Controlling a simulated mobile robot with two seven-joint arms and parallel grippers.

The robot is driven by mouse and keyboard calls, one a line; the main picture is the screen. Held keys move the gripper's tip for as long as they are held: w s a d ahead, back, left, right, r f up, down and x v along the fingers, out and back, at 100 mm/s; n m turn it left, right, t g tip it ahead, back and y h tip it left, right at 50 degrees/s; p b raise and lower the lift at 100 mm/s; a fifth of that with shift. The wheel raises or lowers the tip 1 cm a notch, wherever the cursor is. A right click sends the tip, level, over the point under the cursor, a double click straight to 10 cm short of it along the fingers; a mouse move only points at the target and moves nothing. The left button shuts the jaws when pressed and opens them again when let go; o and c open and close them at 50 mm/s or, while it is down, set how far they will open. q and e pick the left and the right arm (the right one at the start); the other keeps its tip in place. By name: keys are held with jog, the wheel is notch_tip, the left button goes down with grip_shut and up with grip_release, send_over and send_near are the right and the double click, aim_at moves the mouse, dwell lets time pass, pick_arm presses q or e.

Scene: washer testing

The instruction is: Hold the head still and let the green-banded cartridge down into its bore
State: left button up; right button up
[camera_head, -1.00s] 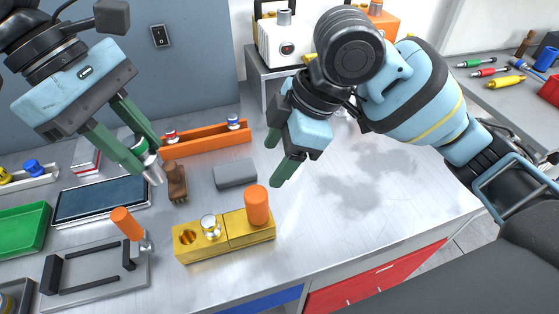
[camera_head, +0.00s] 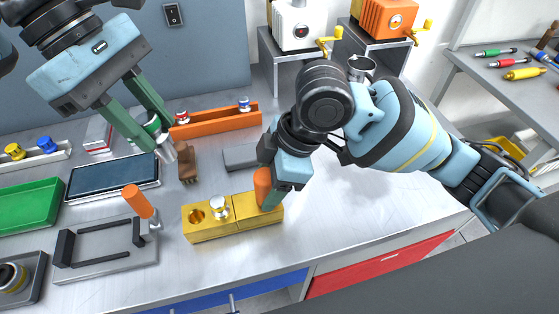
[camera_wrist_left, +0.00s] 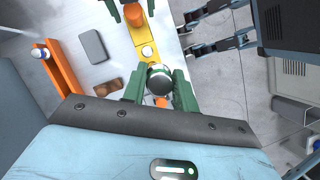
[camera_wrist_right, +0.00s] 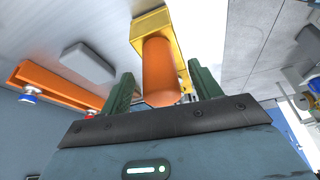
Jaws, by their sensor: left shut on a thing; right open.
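A yellow block-shaped head (camera_head: 240,222) lies on the metal bench, with an open round bore (camera_head: 197,217) at its left end. A silver knob (camera_head: 219,206) stands beside that bore, and an upright orange cylinder (camera_head: 262,184) stands on the right part. My left gripper (camera_head: 158,135) is shut on the green-banded cartridge (camera_head: 167,149), held tilted above the bench, left of and behind the head. The cartridge also shows end-on in the left wrist view (camera_wrist_left: 160,82). My right gripper (camera_wrist_right: 163,82) is open, its fingers on either side of the orange cylinder; contact cannot be told.
A grey fixture with an orange-handled clamp (camera_head: 138,202) lies left of the head. Behind are a brown brush (camera_head: 188,167), a grey pad (camera_head: 240,156) and an orange tray (camera_head: 215,124). A dark tablet (camera_head: 110,178) and green tray (camera_head: 28,205) lie left.

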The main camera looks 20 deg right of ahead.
aim_at(231, 205)
jog(key=shift+x, duration=1.55)
jog(key=shift+c, duration=0.4)
grip_shut()
pick_arm(q)
notch_tip(231, 205, down, 12)
jog(key=y, duration=0.1)
jog(key=shift+f+t, duration=0.2)
jog(key=shift+t, duration=0.2)
